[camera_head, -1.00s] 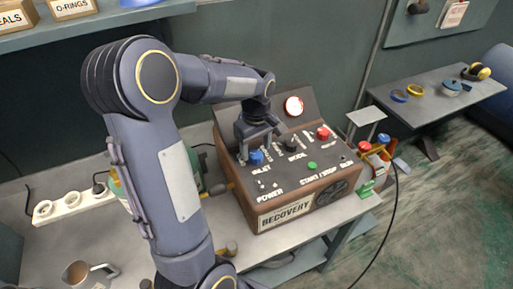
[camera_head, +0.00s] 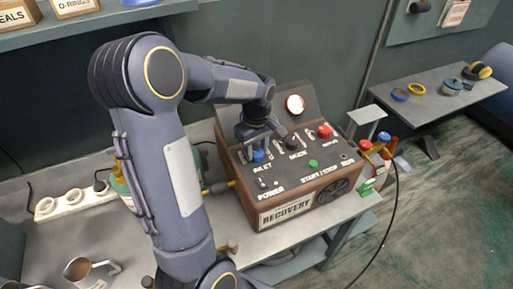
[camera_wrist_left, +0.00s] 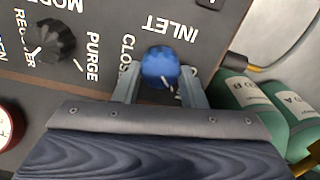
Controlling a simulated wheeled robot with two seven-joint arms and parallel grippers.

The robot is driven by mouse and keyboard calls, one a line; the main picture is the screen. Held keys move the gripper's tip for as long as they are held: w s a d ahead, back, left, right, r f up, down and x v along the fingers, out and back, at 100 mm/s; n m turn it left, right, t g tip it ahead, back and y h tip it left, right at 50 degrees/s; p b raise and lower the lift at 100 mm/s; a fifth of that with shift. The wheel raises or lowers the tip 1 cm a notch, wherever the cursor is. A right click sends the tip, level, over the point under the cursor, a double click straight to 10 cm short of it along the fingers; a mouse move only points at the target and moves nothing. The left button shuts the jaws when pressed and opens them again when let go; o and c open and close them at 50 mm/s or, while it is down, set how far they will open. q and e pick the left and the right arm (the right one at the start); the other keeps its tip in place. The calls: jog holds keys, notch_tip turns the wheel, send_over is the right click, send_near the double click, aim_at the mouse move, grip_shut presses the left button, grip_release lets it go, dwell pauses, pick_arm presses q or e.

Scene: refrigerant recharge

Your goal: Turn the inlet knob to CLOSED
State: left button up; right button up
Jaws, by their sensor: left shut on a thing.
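The blue inlet knob (camera_head: 258,155) sits on the sloped top panel of the brown recovery machine (camera_head: 290,213). My left gripper (camera_head: 259,143) is over it, with a finger on each side. In the left wrist view the blue knob (camera_wrist_left: 160,67) is between the two fingers of my left gripper (camera_wrist_left: 160,88), which is shut on it. The label INLET is printed beside the knob, and a partly hidden label starting CLOS is by one finger. A white mark shows on the knob. My right gripper is not in view.
The black mode knob (camera_head: 291,142) and red outlet knob (camera_head: 325,131) are on the same panel. A green button (camera_head: 313,163) is nearer the front. Green cylinders (camera_wrist_left: 262,108) stand beside the machine.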

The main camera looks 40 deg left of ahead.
pick_arm(q)
jog(key=shift+m, duration=0.3)
jog(key=m, duration=0.3)
jog(key=shift+w+m, duration=0.1)
jog(key=shift+m, duration=0.3)
jog(key=m+b, duration=0.1)
jog(key=m, duration=0.3)
jog(key=shift+m, duration=0.3)
jog(key=m, duration=0.4)
jog(key=shift+d, duration=0.1)
jog(key=m, duration=0.4)
jog(key=shift+m, duration=0.3)
jog(key=shift+d, duration=0.1)
jog(key=o, duration=1)
